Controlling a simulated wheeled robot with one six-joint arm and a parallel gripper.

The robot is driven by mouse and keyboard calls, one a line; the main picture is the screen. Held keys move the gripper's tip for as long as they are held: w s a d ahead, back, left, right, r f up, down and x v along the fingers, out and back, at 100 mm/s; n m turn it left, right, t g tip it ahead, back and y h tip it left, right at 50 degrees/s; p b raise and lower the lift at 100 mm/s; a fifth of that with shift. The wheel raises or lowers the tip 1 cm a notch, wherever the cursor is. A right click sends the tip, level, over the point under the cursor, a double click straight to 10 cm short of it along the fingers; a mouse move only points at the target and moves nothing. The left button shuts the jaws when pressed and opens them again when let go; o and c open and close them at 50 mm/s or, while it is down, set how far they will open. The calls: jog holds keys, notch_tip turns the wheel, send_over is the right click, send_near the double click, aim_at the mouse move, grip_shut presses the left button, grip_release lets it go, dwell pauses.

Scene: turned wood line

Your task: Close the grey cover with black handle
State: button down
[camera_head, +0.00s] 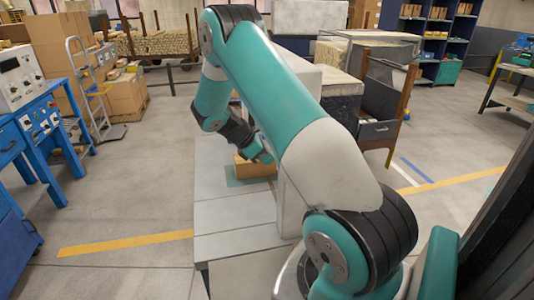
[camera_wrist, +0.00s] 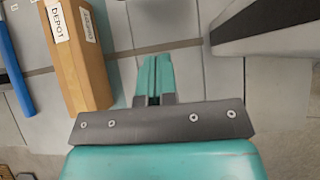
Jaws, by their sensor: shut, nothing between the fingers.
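My gripper (camera_head: 262,152) is low over the light grey work surface in the head view, partly hidden by my arm. In the wrist view its teal fingers (camera_wrist: 154,68) are together and hold nothing. I cannot clearly make out a grey cover with a black handle. A dark grey panel (camera_head: 381,130) with a small dark handle-like mark stands behind my arm at the right; I cannot tell whether it is the cover. A grey block-like body (camera_wrist: 270,35) shows at the upper right of the wrist view, apart from the fingers, with no handle visible.
A wooden block (camera_wrist: 78,50) labelled DEPOT lies left of my fingers; a wooden block (camera_head: 250,168) also shows in the head view near my gripper. A blue bar (camera_wrist: 14,65) lies farther left. A blue bench (camera_head: 50,125) stands left, with open floor between.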

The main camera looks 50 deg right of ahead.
jog(key=s+d+f+p, duration=0.3)
jog(key=s+d+f, duration=0.2)
jog(key=d, duration=0.1)
jog(key=shift+s+f, duration=0.15)
jog(key=shift+f, duration=0.05)
jog(key=shift+s+d+r+p, duration=0.5)
jog(key=shift+s+d, duration=0.1)
jog(key=shift+d, duration=0.15)
